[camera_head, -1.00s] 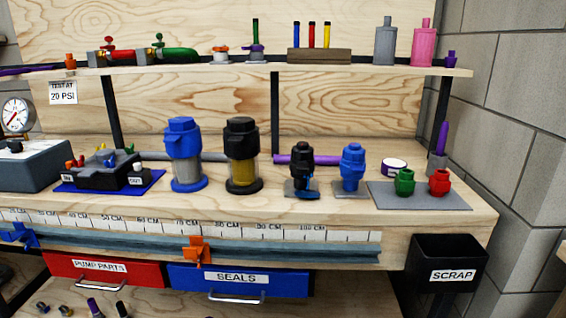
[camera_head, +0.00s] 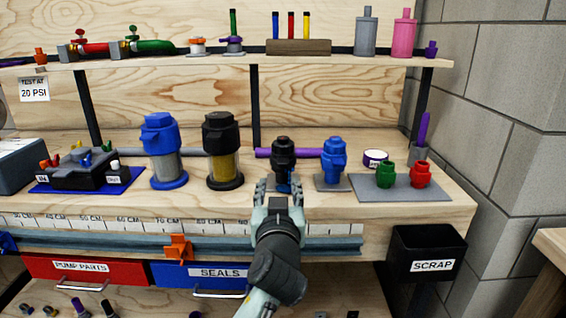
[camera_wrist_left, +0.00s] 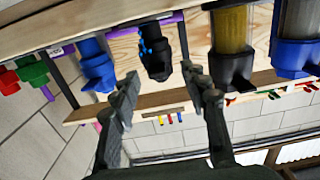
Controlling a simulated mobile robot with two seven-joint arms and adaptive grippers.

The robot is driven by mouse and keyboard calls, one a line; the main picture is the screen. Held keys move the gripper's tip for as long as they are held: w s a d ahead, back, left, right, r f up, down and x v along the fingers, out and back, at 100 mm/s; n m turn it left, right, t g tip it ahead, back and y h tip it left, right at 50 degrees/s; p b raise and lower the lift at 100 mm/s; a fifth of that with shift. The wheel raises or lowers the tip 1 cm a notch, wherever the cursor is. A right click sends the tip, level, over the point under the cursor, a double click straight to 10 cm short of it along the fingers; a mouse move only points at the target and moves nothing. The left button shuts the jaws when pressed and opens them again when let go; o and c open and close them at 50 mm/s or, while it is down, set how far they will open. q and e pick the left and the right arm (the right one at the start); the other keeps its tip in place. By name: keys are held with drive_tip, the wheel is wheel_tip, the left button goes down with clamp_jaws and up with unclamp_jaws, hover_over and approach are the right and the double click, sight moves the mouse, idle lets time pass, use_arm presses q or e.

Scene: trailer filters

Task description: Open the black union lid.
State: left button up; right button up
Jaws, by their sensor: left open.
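The black union (camera_head: 284,153) stands upright on a small grey plate on the bench, with its black lid on top and a blue part low on its front. In the left wrist view the black union (camera_wrist_left: 156,58) appears upside down, beyond and between the fingers. My left gripper (camera_head: 278,186) is open and empty, just in front of the union's lower part and hiding some of its base. In the wrist view the open fingers (camera_wrist_left: 163,78) point toward it; I cannot tell whether they touch it. My right gripper is not in view.
A blue union (camera_head: 333,160) stands close on the right. A yellow-filled filter with a black cap (camera_head: 222,150) and a blue-capped filter (camera_head: 164,150) stand left. A purple tube (camera_head: 291,153) lies behind. The shelf (camera_head: 330,66) crosses above. Green and red fittings sit farther right.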

sight(283, 163)
use_arm(q)
drive_tip(key=w, duration=0.2)
drive_tip(key=w+r, duration=0.1)
drive_tip(key=w, duration=0.1)
drive_tip(key=w+d+r+p, duration=0.1)
drive_tip(key=w, duration=0.2)
drive_tip(key=shift+w+f, duration=0.15)
drive_tip(key=shift+w, duration=0.25)
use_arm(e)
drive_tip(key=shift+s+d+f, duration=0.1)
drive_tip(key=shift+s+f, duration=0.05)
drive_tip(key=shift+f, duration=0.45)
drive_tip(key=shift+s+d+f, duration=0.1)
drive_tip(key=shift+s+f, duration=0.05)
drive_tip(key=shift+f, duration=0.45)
use_arm(q)
drive_tip(key=shift+c, duration=0.3)
clamp_jaws()
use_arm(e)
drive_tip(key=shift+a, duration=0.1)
